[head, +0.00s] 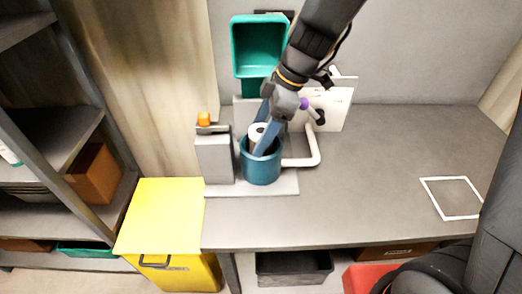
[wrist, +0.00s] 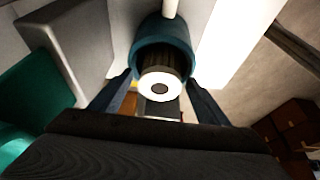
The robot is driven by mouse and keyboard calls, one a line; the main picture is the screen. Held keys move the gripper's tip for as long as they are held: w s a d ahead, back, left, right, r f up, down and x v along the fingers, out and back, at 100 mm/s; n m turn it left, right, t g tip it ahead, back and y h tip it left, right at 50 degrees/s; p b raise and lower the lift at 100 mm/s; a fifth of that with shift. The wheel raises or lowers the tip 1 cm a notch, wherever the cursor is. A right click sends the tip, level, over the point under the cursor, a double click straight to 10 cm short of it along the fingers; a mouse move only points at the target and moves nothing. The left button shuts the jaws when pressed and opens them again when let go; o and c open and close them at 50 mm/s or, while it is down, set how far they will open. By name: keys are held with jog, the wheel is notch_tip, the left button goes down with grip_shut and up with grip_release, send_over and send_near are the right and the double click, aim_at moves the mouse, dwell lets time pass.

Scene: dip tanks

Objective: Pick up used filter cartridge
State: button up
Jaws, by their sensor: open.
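The used filter cartridge (head: 256,131) stands in a blue cup-shaped housing (head: 261,170) on the bench, its white top showing. In the wrist view its white end cap (wrist: 148,84) has a dark centre hole, and its dark ribbed body goes down into the housing (wrist: 165,33). My gripper (head: 264,136) is open, with its blue fingers at the cartridge's top. In the wrist view one finger of my gripper (wrist: 160,82) lies on each side of the cap, with gaps between. The cartridge's lower part is hidden in the housing.
A white pipe (head: 305,160) curves out right of the housing. A grey box with an orange knob (head: 204,119) stands left, a green bin (head: 259,45) hangs behind. A yellow bin (head: 160,215) stands front left. The bench's right side is clear around a white square outline (head: 450,180).

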grip_shut()
jog(key=shift+r, duration=0.15)
